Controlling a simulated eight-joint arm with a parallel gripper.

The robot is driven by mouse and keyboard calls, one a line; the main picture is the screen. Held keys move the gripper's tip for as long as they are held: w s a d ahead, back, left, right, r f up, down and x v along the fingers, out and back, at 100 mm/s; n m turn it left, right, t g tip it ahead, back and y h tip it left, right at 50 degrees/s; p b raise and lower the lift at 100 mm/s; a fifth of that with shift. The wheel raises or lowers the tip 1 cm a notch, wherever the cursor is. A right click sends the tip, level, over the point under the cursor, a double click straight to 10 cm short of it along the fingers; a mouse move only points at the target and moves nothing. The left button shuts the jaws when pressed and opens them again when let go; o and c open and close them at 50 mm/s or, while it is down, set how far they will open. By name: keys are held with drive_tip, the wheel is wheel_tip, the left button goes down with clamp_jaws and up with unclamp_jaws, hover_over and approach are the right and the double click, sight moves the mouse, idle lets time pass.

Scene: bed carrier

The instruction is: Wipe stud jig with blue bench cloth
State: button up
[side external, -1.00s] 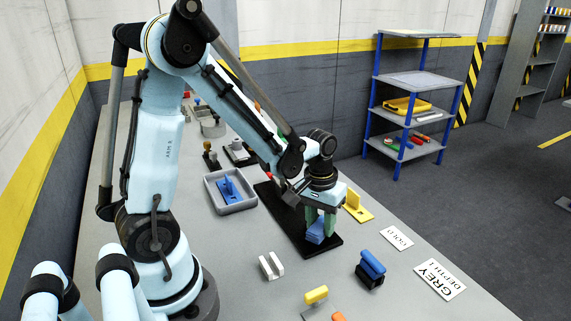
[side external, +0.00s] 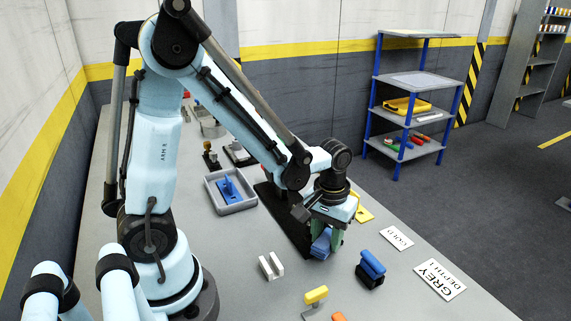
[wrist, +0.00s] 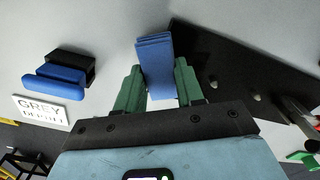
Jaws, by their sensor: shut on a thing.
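The blue bench cloth (side external: 321,242) is a folded blue block held between the green fingers of my gripper (side external: 329,238). In the wrist view the cloth (wrist: 156,62) sticks out past the fingers (wrist: 157,92), which are shut on it. The stud jig (side external: 284,218) is a long black plate lying on the bench, partly hidden by my arm. In the wrist view the jig (wrist: 225,52) lies right of the cloth, with small studs on it. The cloth is at the jig's near end, beside its edge; whether it touches the surface I cannot tell.
A blue-and-black block (side external: 371,268) and label cards (side external: 440,280) lie right of my gripper. A white notched block (side external: 271,265) and a yellow-handled tool (side external: 316,296) are in front. A grey tray (side external: 236,207) holds a blue piece. A yellow piece (side external: 364,211) stands behind my gripper.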

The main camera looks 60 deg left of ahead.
sight(305, 229)
drive_tip(key=shift+s+f, duration=0.15)
drive_tip(key=shift+s, duration=0.45)
drive_tip(key=shift+a+f, duration=0.15)
drive_tip(key=shift+a, duration=1.55)
drive_tip(key=shift+c, duration=0.8)
drive_tip(key=shift+a, duration=1.7)
drive_tip(key=shift+r, duration=2.75)
clamp_jaws()
drive_tip(key=shift+d+r, duration=0.15)
drive_tip(key=shift+r, duration=0.2)
drive_tip(key=shift+r, duration=0.1)
wheel_tip(305, 229, up, 3)
drive_tip(key=shift+f, duration=0.1)
